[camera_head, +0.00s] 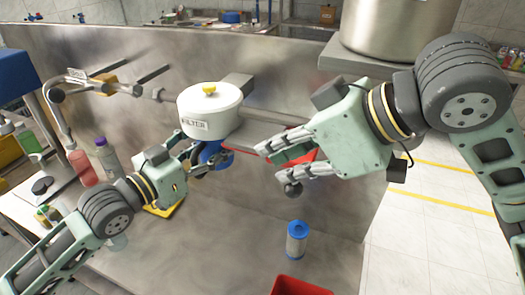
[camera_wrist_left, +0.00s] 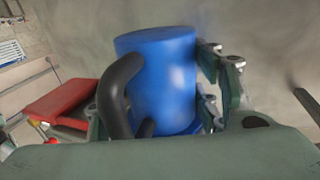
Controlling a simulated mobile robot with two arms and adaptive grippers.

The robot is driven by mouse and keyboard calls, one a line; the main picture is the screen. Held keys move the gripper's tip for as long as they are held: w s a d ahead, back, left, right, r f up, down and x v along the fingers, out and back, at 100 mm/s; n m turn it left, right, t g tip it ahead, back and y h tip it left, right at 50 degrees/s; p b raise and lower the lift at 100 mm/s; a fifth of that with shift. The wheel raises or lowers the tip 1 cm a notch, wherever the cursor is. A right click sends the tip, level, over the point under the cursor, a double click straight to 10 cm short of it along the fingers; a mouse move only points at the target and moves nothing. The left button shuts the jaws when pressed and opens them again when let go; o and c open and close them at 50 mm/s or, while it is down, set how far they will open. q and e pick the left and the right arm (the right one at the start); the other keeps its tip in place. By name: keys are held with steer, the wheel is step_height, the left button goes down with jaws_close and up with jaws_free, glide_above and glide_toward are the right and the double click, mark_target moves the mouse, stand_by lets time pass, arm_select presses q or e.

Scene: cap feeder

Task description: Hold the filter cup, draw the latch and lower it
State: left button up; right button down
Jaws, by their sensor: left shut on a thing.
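The white filter housing (camera_head: 226,122), marked FILTER and topped by a yellow knob (camera_head: 209,90), is mounted at the steel panel. The blue filter cup (camera_head: 212,153) is directly under it. In the left wrist view the cup (camera_wrist_left: 165,75) fills the middle, with a black curved handle (camera_wrist_left: 118,90) on its left. My left gripper (camera_head: 207,163) is shut on the cup; its fingers show at the cup's right side in the wrist view. My right gripper (camera_head: 270,169) is open and empty, right of the cup and apart from it. I cannot make out the latch clearly.
A blue-capped cartridge (camera_head: 297,242) stands on the steel counter, with a red bin (camera_head: 298,287) in front. Bottles (camera_head: 82,165) stand at the left. A yellow item (camera_head: 165,208) lies near my left arm. A steel pot (camera_head: 398,28) is at the upper right.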

arm_select(q)
steer(key=shift+a+r, duration=0.1)
steer(key=shift+a, duration=0.05)
arm_select(e)
steer(key=shift+s+f, duration=0.1)
steer(key=shift+f, duration=0.2)
arm_select(q)
steer(key=shift+s+d+r, duration=0.1)
steer(key=shift+d, duration=0.35)
arm_select(e)
steer(key=w+a+r, duration=0.2)
steer(key=a, duration=0.1)
arm_select(q)
steer(key=shift+a, duration=0.3)
arm_select(e)
steer(key=v, duration=0.9)
steer(key=shift+r, duration=0.25)
arm_select(q)
steer(key=shift+d, duration=0.1)
arm_select(e)
steer(key=shift+s+d, duration=0.1)
steer(key=shift+d, duration=0.05)
